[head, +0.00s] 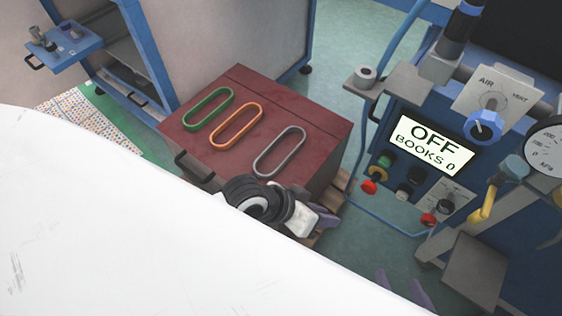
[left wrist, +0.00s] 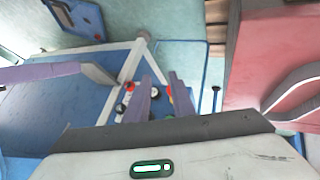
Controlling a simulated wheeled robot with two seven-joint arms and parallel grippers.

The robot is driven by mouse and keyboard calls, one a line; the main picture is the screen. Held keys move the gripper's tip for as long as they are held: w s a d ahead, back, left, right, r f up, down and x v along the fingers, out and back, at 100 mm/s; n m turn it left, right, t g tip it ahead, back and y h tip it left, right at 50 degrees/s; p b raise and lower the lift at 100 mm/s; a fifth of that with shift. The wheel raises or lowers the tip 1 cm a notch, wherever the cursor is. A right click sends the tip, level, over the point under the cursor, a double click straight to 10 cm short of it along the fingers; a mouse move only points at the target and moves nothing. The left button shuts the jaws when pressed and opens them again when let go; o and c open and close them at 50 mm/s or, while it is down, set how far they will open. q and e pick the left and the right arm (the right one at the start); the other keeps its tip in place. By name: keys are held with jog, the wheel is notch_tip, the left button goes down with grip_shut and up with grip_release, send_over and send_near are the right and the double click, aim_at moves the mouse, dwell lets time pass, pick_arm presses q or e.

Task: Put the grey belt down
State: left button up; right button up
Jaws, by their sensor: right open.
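The grey belt (head: 290,139) is a long oval loop lying flat on the right part of the red cabinet top. Part of a grey band, likely this belt, shows at the right edge of the left wrist view (left wrist: 292,91). My left gripper (head: 318,206) is just off the cabinet's front right corner, apart from the belt. Its two purple fingers are parted with nothing between them in the left wrist view (left wrist: 162,92). My right gripper (head: 400,286) shows only its purple fingertips at the bottom edge, apart and empty.
A green belt (head: 208,99) and an orange belt (head: 236,112) lie left of the grey one on the red cabinet (head: 250,88). A blue machine stands at right; its display (head: 432,146) reads OFF, BOOKS 0. My white body hides the lower left.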

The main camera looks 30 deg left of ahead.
pick_arm(q)
jog(key=s+a+n+t+y, duration=0.1)
jog(key=s+a+t+y, duration=0.1)
jog(key=s+a, duration=0.4)
jog(key=shift+s+a+r+t+y, duration=0.2)
jog(key=shift+a+t+y, duration=0.1)
jog(key=shift+a+t, duration=0.45)
jog(key=shift+f, duration=0.1)
